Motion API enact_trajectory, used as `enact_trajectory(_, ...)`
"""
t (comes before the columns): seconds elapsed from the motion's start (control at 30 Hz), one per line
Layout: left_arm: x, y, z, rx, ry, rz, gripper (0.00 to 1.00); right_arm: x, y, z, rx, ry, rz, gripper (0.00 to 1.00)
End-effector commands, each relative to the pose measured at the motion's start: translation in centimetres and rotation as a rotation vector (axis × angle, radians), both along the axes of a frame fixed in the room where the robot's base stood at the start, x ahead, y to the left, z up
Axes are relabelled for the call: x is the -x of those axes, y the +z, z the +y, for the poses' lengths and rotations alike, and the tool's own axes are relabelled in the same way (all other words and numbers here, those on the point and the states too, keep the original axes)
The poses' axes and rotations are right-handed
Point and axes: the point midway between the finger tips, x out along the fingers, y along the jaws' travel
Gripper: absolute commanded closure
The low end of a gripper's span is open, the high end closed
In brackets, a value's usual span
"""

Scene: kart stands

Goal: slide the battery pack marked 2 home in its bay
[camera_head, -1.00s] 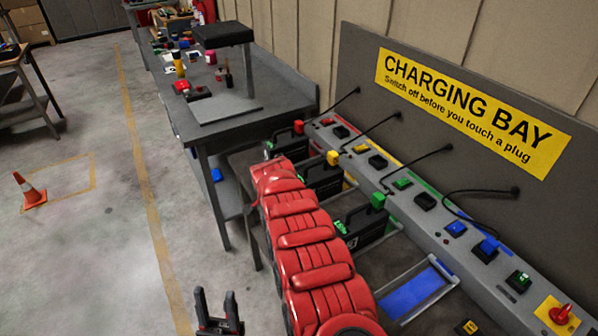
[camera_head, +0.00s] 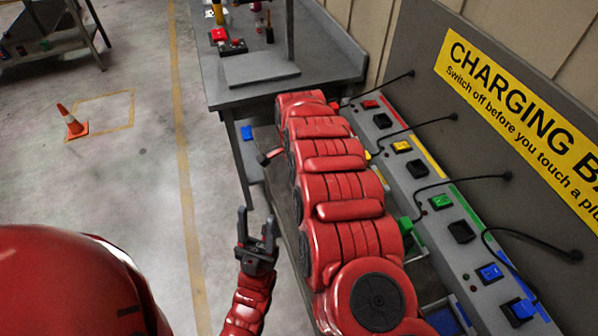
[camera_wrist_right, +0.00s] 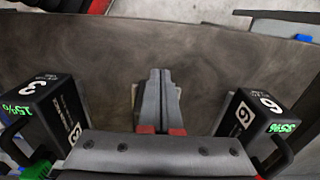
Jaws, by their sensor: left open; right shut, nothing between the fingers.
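The battery pack marked 2 cannot be picked out; no 2 is readable in either view. The wrist view shows a black pack marked 3 (camera_wrist_right: 50,112) at left and another black pack (camera_wrist_right: 250,122), its digit reading like 6 or 9, at right. My right gripper (camera_wrist_right: 160,75) is shut and empty between them, over a bare grey-brown surface. In the head view my red right arm hides most of the packs and bays. A bay with a blue floor (camera_head: 443,320) shows partly at the bottom. My left gripper (camera_head: 257,232) is open and empty, left of that arm.
A grey charging strip (camera_head: 440,220) with coloured switches, sockets and black cables runs along the right under the yellow sign (camera_head: 530,100). A grey workbench (camera_head: 262,75) stands behind. A traffic cone (camera_head: 72,122) stands on the open floor at left.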

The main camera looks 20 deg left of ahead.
Motion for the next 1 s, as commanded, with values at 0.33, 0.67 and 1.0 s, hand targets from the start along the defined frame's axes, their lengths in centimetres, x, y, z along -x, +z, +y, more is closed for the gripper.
enact_trajectory(0.33, 0.0, 1.6, 0.0, 0.000, 0.000, 0.000, 0.50, -0.2, -4.9, -0.3, 0.004, -0.002, -0.003, 1.00)
enact_trajectory(0.67, 0.0, 2.6, 0.0, 0.000, 0.000, 0.000, 0.50, -1.8, -5.8, -2.6, -0.002, -0.002, -0.003, 1.00)
enact_trajectory(1.0, 0.0, 2.7, 0.0, 0.000, 0.000, 0.000, 0.50, -2.3, -6.0, -3.4, 0.000, 0.001, 0.000, 1.00)
